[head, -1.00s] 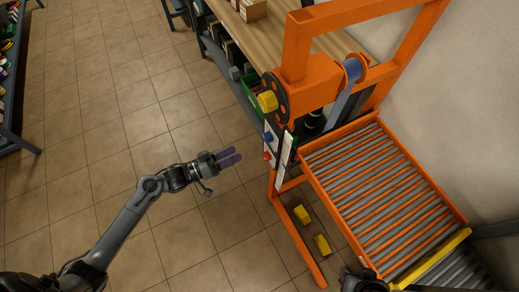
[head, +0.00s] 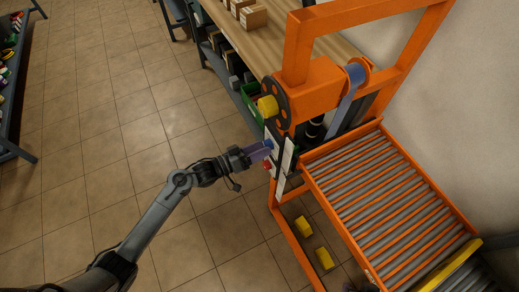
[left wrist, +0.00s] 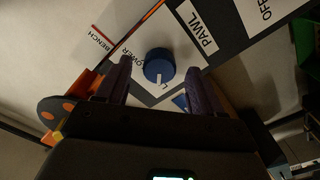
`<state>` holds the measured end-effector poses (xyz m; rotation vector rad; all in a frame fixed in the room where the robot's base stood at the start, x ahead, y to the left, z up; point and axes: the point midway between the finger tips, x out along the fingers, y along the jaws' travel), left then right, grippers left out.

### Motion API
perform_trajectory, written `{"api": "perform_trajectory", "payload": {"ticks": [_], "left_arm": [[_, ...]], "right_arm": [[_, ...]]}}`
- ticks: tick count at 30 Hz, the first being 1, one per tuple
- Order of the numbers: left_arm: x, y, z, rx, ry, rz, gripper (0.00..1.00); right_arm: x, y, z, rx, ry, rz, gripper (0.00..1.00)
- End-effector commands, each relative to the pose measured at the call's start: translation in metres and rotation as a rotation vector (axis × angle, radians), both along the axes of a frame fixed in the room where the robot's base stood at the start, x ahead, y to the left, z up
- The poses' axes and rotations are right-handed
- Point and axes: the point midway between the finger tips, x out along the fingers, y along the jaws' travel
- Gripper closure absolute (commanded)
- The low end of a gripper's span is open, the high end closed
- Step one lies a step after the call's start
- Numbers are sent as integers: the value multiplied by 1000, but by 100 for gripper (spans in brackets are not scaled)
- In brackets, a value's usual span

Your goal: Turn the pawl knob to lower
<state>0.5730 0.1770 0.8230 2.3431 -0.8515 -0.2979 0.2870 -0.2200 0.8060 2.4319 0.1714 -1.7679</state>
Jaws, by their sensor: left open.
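The pawl knob (left wrist: 159,66) is a round blue knob on a white plate, beside a PAWL label (left wrist: 203,33). Its white mark points toward the bottom of the left wrist view, near a letter L whose word is partly hidden. LOWER (left wrist: 130,58) is printed to the knob's left. My left gripper (head: 260,152) is open, with purple fingers on both sides of the knob in the left wrist view. I cannot tell whether they touch it. In the head view the knob is at the fingertips, largely covered. My right gripper is not in view.
The panel is on an orange lift frame (head: 297,50) with a black wheel and yellow knob (head: 267,106) above. A red button (head: 267,166) is just below the fingers. A roller bed (head: 385,195) stands right, a wooden bench behind.

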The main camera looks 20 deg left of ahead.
Motion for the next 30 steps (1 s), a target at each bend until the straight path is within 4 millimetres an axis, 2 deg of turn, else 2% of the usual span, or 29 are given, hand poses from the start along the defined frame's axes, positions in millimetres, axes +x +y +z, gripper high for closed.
{"api": "perform_trajectory", "payload": {"ticks": [11,22,30], "left_arm": [[3,-3,0,0,0,0,33],[3,-3,0,0,0,-1,88],[3,-3,1,19,-15,-1,89]], "right_arm": [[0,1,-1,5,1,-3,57],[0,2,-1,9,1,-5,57],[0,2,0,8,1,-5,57]]}}
